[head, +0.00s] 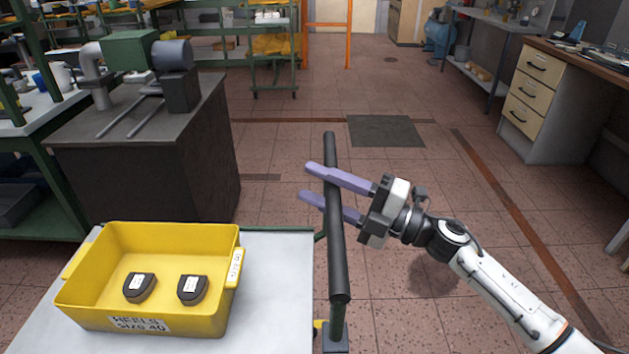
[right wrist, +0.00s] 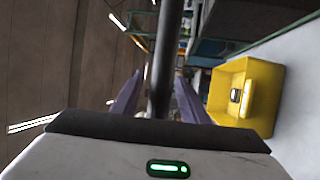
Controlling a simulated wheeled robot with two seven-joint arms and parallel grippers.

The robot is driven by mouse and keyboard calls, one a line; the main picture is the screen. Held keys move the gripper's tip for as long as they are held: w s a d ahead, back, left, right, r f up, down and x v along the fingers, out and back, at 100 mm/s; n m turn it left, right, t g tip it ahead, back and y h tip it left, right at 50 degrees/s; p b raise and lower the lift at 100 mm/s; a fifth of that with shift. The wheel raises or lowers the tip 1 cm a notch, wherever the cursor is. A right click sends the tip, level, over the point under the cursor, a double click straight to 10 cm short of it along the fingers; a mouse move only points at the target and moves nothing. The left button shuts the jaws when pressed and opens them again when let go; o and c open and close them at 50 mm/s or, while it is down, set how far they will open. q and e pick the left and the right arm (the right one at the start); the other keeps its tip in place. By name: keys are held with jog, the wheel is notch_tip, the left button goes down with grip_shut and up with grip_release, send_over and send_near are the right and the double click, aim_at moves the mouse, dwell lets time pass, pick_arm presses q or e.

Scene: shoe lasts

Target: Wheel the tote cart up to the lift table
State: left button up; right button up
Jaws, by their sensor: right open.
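The tote cart (head: 276,290) has a pale grey top and stands at the lower left of the head view. A black handle bar (head: 337,255) on a green post runs along its right side. A yellow tote (head: 200,305) sits on the top and holds two dark heel pieces; it also shows in the right wrist view (right wrist: 268,100). My right gripper (head: 306,182) is open, its purple fingers on either side of the bar. The right wrist view shows the bar (right wrist: 163,60) between them. My left gripper is out of view. I cannot pick out the lift table for sure.
A dark cabinet (head: 145,160) with a green and grey machine stands beyond the cart at left. A drawer bench (head: 545,100) is at far right. A green wheeled rack (head: 272,65) stands at the back. Tiled floor with a dark mat (head: 385,131) is clear ahead.

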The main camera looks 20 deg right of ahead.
jog(key=shift+w+a, duration=0.3)
jog(key=shift+a, duration=0.1)
jog(key=shift+c, duration=0.4)
grip_shut()
jog(key=shift+r, duration=0.1)
